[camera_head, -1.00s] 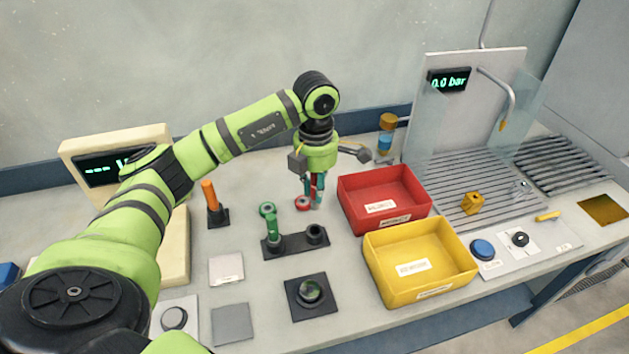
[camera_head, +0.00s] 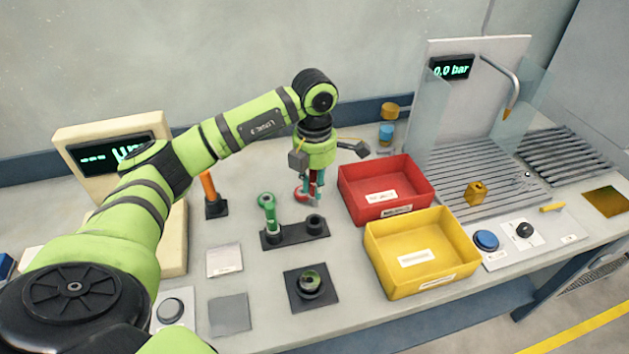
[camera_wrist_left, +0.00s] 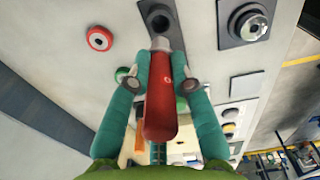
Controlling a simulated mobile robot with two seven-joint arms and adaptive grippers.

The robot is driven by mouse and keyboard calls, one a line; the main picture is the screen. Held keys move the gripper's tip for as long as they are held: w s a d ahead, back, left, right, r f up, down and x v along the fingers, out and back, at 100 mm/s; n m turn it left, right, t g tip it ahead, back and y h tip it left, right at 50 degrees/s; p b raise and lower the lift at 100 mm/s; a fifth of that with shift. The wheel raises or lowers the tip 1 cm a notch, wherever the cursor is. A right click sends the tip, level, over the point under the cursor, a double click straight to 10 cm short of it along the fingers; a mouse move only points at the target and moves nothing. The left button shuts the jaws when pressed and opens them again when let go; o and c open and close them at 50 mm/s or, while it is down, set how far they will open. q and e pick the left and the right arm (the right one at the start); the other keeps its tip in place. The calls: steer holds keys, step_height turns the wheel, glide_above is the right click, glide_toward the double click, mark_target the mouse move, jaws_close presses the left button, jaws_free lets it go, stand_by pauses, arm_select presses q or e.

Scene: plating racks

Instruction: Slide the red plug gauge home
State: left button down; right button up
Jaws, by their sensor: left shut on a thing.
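The red plug gauge (camera_wrist_left: 162,100) is held between the teal fingers of my left gripper (camera_wrist_left: 160,85) in the left wrist view. Its pale metal tip points toward the top of that picture. In the head view my left gripper (camera_head: 313,188) hangs over the bench, just behind the dark two-seat stand (camera_head: 294,237). The stand's right seat (camera_head: 314,221) looks empty, and a green gauge (camera_head: 269,212) stands at its left seat. The gauge's tip appears clear of the stand. A red ring (camera_wrist_left: 99,38) lies on the bench beside the gripper. My right gripper is not in view.
A red bin (camera_head: 345,205) and a yellow bin (camera_head: 378,275) stand close to the right of the gripper. An orange-handled piece (camera_head: 208,188) stands to the left. A black square fixture (camera_head: 311,288) lies in front of the stand.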

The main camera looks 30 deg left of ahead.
mark_target(314, 200)
arm_select(q)
step_height(314, 200, down, 4)
steer(key=b, duration=0.2)
steer(key=shift+b, duration=0.35)
steer(key=shift+f+b, duration=0.55)
steer(key=shift+f, duration=0.2)
steer(key=shift+f+b, duration=1.45)
steer(key=shift+f, duration=0.35)
steer(key=c, duration=1)
jaws_free()
step_height(314, 200, up, 12)
